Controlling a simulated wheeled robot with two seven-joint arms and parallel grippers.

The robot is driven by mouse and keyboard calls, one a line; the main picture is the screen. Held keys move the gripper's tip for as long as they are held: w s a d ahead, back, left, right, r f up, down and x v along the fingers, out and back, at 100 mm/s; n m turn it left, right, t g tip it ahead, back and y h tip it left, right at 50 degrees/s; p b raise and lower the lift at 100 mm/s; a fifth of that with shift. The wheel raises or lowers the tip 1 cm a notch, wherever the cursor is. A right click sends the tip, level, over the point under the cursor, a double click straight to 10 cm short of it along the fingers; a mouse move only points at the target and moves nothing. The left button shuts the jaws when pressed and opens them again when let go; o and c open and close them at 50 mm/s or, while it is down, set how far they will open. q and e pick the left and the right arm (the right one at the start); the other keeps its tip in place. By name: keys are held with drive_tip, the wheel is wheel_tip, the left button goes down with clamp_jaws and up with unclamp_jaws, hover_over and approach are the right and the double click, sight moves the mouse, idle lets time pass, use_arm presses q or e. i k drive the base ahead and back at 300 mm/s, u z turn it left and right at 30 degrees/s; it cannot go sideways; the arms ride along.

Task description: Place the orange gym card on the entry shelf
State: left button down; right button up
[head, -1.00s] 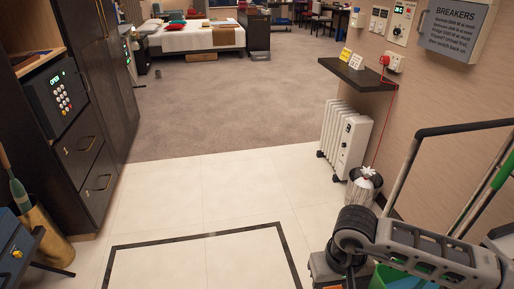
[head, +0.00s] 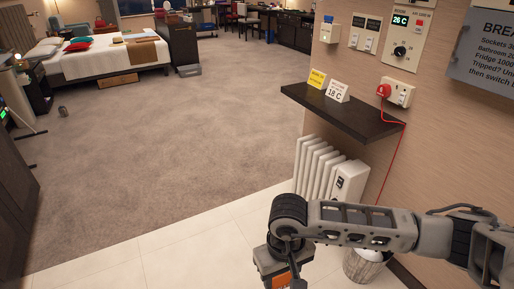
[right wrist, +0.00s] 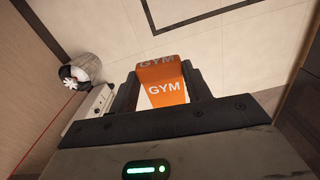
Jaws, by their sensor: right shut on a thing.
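The orange gym card (right wrist: 167,98) is between the two fingers of my right gripper (right wrist: 162,84) in the right wrist view, with "GYM" facing the camera. In the head view the right gripper (head: 279,272) hangs low at the bottom, with a patch of the orange card (head: 281,281) showing at its end. The gripper is shut on the card. The entry shelf (head: 350,117) is a dark wall board, above and to the right of the gripper and apart from it. My left gripper is out of view.
On the shelf stand a yellow sign (head: 317,78) and a white "18 C" sign (head: 338,92). A red plug (head: 384,91) with a hanging cord is beside it. A white radiator (head: 318,170) stands below. A bin (head: 366,263) is near my right arm.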

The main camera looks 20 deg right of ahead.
sight(354, 117)
drive_tip(key=i, duration=0.85)
drive_tip(key=z, duration=1.15)
drive_tip(key=i, duration=0.85)
